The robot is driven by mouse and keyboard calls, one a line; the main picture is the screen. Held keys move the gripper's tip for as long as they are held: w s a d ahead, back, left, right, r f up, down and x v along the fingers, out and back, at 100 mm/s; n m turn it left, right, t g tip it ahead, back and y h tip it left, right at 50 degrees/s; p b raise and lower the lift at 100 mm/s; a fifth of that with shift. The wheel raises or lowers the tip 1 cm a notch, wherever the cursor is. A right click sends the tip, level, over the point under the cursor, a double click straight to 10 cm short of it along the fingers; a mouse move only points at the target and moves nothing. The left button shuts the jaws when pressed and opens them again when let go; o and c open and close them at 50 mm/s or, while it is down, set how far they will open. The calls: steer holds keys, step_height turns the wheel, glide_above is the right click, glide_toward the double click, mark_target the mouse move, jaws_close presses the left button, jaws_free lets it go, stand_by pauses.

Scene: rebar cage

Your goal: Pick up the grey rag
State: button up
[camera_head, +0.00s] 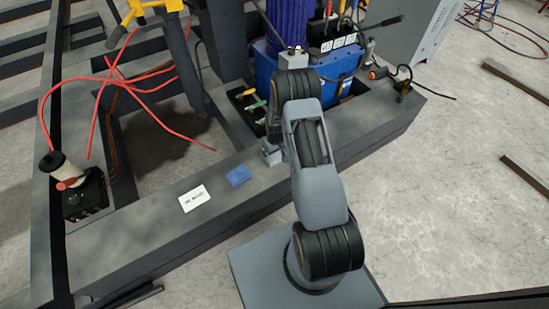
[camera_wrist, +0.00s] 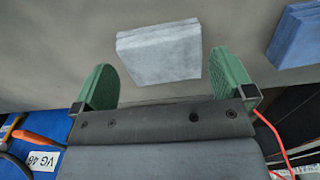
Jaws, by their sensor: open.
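The grey rag (camera_wrist: 160,50) is a pale, folded, square pad lying flat on the grey beam, seen in the wrist view just beyond my fingertips. My gripper (camera_wrist: 165,76) is open, with one green finger pad to each side of the rag's near edge. The rag looks narrower than the gap, and nothing is held. How high the pads are above the beam is hard to tell. In the head view my gripper (camera_head: 271,154) is small and partly hidden by my arm over the beam, and I cannot make out the rag there.
A blue rag (camera_head: 239,176) lies on the beam beside it, also in the wrist view (camera_wrist: 298,38). A white card (camera_head: 194,198) lies farther left. A blue machine (camera_head: 340,62) with hoses and handles stands behind. Red cables (camera_head: 125,82) and a black box (camera_head: 86,196) are at left.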

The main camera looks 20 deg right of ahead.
mark_target(276, 156)
step_height(276, 156, down, 4)
steer(key=shift+r+b, duration=0.25)
steer(key=shift+b, duration=0.3)
steer(key=shift+c, duration=0.3)
steer(key=c, duration=0.6)
steer(key=shift+r, duration=0.15)
